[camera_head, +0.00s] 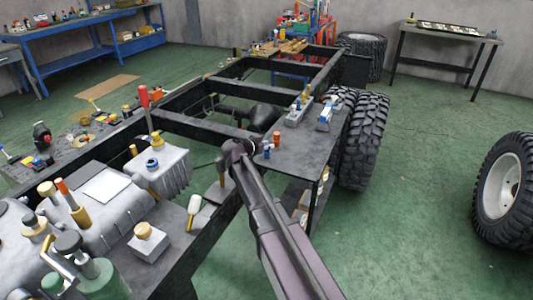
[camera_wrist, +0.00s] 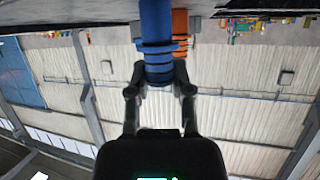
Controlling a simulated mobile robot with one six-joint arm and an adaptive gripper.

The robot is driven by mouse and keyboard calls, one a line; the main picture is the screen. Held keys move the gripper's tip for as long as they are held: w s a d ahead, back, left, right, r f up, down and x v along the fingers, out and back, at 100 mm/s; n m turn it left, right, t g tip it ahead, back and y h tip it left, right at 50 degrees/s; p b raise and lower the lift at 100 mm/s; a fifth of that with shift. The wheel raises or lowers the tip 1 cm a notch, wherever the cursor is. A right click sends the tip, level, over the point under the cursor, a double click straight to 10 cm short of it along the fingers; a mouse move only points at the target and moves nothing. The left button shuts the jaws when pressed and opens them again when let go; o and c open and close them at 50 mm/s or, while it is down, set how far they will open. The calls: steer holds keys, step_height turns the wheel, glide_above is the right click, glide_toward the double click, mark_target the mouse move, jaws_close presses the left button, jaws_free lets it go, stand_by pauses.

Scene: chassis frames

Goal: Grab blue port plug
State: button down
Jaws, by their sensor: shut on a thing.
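The blue port plug (camera_wrist: 156,24) is a blue cylinder with a wider collar, in the upper middle of the wrist view. My gripper (camera_wrist: 160,82) has its two fingers closed around its end. In the head view a small blue piece (camera_head: 267,151) shows at the left edge of a dark side table, beside the end of my arm. An orange cylinder (camera_wrist: 180,24) stands just behind and right of the plug in the wrist view, and also shows in the head view (camera_head: 276,138). My fingers are not clear in the head view.
The dark side table (camera_head: 300,150) also bears grey blocks with blue and yellow parts (camera_head: 327,113). The black chassis frame (camera_head: 195,127) runs alongside on the left, with a grey engine block (camera_head: 165,172). Large tyres (camera_head: 366,140) stand right of the table. Green floor at right is mostly clear.

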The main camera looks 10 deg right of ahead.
steer(key=shift+r, duration=0.2)
step_height(320, 180, up, 4)
steer(key=p, duration=0.4)
steer(key=shift+f, duration=0.15)
steer(key=s+a+p, duration=0.1)
steer(key=s, duration=1.5)
steer(key=shift+a+r, duration=0.35)
steer(key=shift+r, duration=0.1)
steer(key=shift+r, duration=0.1)
